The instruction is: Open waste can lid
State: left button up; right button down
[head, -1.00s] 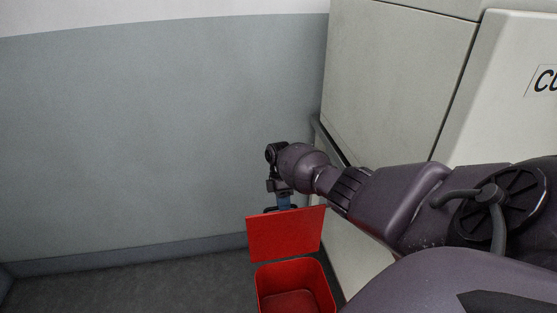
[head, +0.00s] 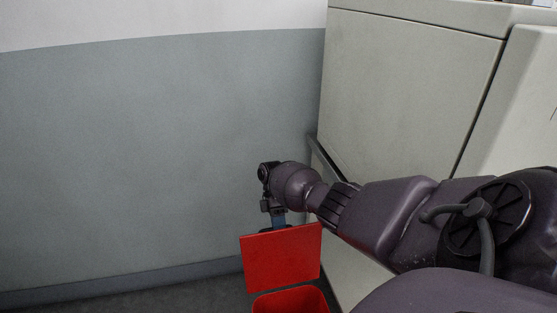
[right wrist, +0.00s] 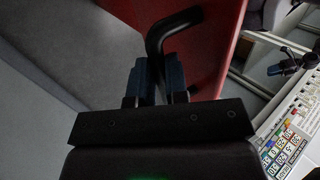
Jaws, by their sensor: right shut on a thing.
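The red waste can (head: 290,301) stands on the floor at the bottom of the head view, and only its top shows. Its red lid (head: 282,258) is raised and stands nearly upright. My right gripper (head: 279,222) is at the lid's upper edge, behind it in the head view. In the right wrist view, the fingers of my right gripper (right wrist: 159,82) are shut on a dark bent handle (right wrist: 176,25) in front of the red lid (right wrist: 200,45). My left gripper is not in view.
A pale cabinet (head: 410,90) stands to the right, close beside my right arm, with a dark rail (head: 325,160) along its side. A grey wall (head: 130,150) fills the left and back. Some dark floor (head: 190,297) shows clear at the bottom left.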

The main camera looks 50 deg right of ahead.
jog(key=shift+s+a+f, duration=0.1)
jog(key=shift+s+f, duration=0.25)
jog(key=shift+f, duration=0.25)
jog(key=c, duration=1.4)
grip_release()
jog(key=shift+o, duration=1.4)
jog(key=shift+w+r, duration=0.15)
jog(key=shift+w, duration=0.05)
jog(key=shift+r, duration=0.2)
jog(key=v, duration=1)
jog(key=shift+w+d+r+b, duration=0.2)
jog(key=shift+w+r+b, duration=0.05)
jog(key=shift+b, duration=0.1)
